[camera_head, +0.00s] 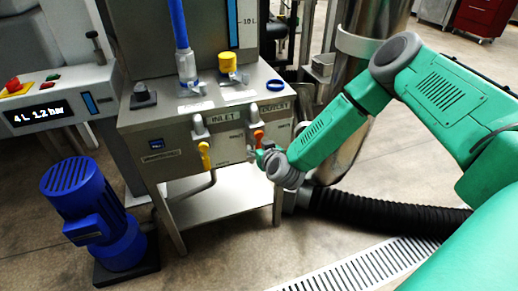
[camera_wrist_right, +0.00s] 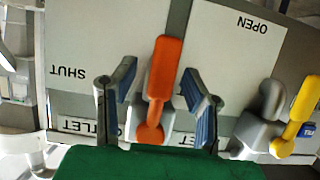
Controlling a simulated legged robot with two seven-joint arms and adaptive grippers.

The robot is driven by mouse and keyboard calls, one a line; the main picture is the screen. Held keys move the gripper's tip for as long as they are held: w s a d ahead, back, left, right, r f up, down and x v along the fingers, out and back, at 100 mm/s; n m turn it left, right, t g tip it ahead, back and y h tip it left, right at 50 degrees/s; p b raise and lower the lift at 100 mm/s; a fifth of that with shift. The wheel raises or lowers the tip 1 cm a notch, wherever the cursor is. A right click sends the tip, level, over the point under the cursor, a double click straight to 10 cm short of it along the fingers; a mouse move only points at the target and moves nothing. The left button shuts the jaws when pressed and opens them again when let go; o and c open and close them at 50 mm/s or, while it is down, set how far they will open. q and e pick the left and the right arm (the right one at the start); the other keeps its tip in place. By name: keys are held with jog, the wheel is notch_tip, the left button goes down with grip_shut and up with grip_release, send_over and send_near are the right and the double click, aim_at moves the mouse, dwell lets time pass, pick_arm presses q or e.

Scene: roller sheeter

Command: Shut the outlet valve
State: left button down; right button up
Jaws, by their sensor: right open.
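The outlet valve has an orange handle (camera_head: 258,135), under the OUTLET label on the front of the steel cabinet. In the right wrist view, which is upside down, the orange handle (camera_wrist_right: 164,75) stands nearly upright with a slight lean right, between the SHUT plate (camera_wrist_right: 75,60) on the left and the OPEN plate (camera_wrist_right: 235,60) on the right. My right gripper (camera_head: 256,156) is at the valve. In the wrist view its fingers (camera_wrist_right: 159,80) are open on both sides of the handle, with a gap to each. My left gripper is out of view.
The inlet valve's yellow handle (camera_head: 204,154) hangs left of the outlet valve and also shows close by in the wrist view (camera_wrist_right: 297,115). A blue motor (camera_head: 88,205) stands on the floor at the left. A black hose (camera_head: 385,212) runs along the floor below my right arm.

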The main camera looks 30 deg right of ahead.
jog(key=shift+a, duration=0.1)
grip_shut()
jog(key=s+d+r+n+t+h+p, duration=0.1)
jog(key=d+r+n+h+p, duration=0.2)
jog(key=n, duration=1)
jog(key=shift+s+d+r+t+h+p, duration=0.15)
jog(key=shift+d+r+t+h+p, duration=0.2)
jog(key=shift+d+r+h, duration=1.35)
jog(key=shift+a+f+n+h, duration=0.3)
jog(key=shift+a+f+h, duration=0.3)
jog(key=shift+a+f, duration=0.05)
